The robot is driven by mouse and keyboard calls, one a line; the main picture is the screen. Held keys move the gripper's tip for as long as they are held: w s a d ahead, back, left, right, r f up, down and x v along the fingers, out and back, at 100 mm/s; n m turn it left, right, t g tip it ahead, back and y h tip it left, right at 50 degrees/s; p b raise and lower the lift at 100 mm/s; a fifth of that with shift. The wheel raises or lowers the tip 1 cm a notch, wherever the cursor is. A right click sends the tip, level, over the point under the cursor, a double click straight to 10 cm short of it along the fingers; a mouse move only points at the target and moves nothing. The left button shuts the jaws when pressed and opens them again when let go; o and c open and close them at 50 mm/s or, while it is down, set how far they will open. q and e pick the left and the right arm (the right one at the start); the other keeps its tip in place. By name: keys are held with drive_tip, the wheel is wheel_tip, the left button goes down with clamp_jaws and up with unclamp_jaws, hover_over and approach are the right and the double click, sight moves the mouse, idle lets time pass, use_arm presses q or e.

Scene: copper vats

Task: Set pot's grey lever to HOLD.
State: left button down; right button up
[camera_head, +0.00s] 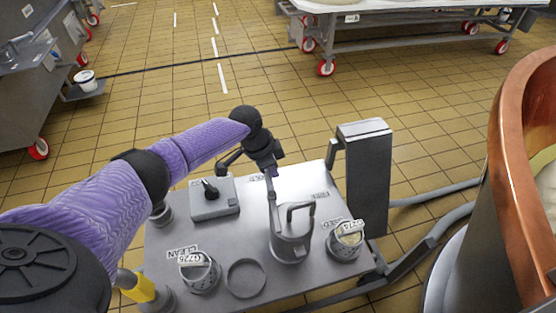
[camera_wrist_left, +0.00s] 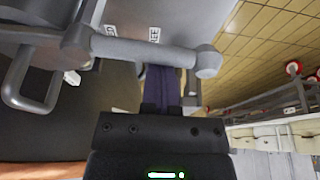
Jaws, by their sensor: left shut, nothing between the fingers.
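The pot (camera_head: 290,242) is a grey metal vessel with a loop handle, upright on the grey table. Its slim grey lever (camera_head: 273,207) rises beside it toward my left gripper (camera_head: 272,172). In the left wrist view the lever is a rounded grey bar (camera_wrist_left: 145,49) crossing in front of the fingers. My left gripper, also in the left wrist view (camera_wrist_left: 162,100), is shut and empty, close to the bar; I cannot tell if it touches. My right gripper is not in view.
A grey post (camera_head: 365,180) stands behind right. A copper vat (camera_head: 520,180) is at far right.

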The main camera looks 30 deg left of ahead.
use_arm(q)
drive_tip(key=shift+s+a+f+n, duration=0.1)
drive_tip(key=shift+a+f+n, duration=0.1)
drive_tip(key=shift+n, duration=0.1)
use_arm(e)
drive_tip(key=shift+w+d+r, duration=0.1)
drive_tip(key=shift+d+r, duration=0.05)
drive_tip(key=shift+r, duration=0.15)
use_arm(q)
drive_tip(key=shift+r, duration=0.1)
drive_tip(key=p+v, duration=0.6)
drive_tip(key=v, duration=0.4)
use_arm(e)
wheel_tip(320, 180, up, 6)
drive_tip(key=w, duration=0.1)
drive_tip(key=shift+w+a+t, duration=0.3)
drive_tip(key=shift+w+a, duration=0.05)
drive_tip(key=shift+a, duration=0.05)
use_arm(q)
drive_tip(key=shift+d, duration=0.1)
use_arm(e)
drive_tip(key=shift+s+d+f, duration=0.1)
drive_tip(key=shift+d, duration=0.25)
use_arm(q)
drive_tip(key=shift+s, duration=0.1)
